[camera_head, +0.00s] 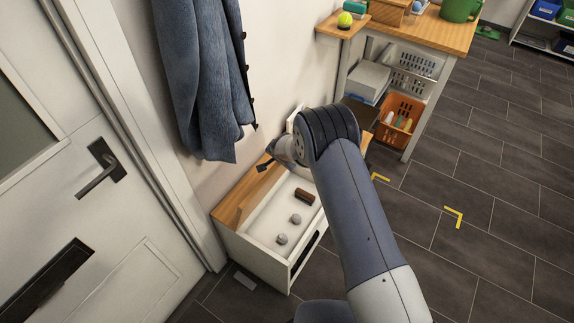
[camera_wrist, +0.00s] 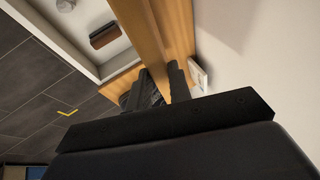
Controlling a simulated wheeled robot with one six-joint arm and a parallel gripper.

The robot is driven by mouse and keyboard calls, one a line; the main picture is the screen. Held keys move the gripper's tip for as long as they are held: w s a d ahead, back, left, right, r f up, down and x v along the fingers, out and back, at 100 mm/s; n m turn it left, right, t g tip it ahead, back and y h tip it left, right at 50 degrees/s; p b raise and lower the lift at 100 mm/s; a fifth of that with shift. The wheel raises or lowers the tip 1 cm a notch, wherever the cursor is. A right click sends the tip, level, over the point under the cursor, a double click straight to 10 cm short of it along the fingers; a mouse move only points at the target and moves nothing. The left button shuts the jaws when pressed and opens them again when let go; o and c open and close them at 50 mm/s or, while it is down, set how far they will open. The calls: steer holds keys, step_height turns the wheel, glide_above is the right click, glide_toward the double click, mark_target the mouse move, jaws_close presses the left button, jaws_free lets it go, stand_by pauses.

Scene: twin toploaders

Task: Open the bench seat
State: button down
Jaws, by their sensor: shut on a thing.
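The bench (camera_head: 262,262) is a white box against the wall beside the door. Its wooden seat lid (camera_head: 246,200) is raised on the wall side, so the inside shows. A brown block (camera_head: 305,196) and two grey lumps (camera_head: 295,218) lie inside. My gripper (camera_head: 266,164) is at the far part of the lid, partly hidden by my arm in the head view. In the wrist view my gripper (camera_wrist: 164,82) is shut on the lid's edge (camera_wrist: 140,30), one finger on each side. The brown block (camera_wrist: 105,35) shows there too.
A blue garment (camera_head: 203,80) hangs on the wall above the bench. The door (camera_head: 60,180) with a dark handle is at the left. A wooden table (camera_head: 440,32) with baskets below stands at the back right.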

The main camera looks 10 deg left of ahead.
steer(key=shift+w+a+r+b, duration=0.2)
steer(key=shift+a+b, duration=0.2)
steer(key=shift+a, duration=0.05)
steer(key=shift+w+a+r+b, duration=0.15)
steer(key=shift+w+a+b, duration=0.05)
steer(key=shift+a+b, duration=0.2)
steer(key=c, duration=1.3)
jaws_free()
steer(key=shift+s, duration=0.1)
steer(key=b+v, duration=0.2)
steer(key=v, duration=0.8)
steer(key=shift+s+d+r, duration=0.1)
steer(key=shift+s+r, duration=0.1)
steer(key=shift+r, duration=0.05)
steer(key=p+x, duration=0.2)
steer(key=x, duration=0.8)
steer(key=shift+w+f, duration=0.15)
steer(key=shift+f, duration=0.2)
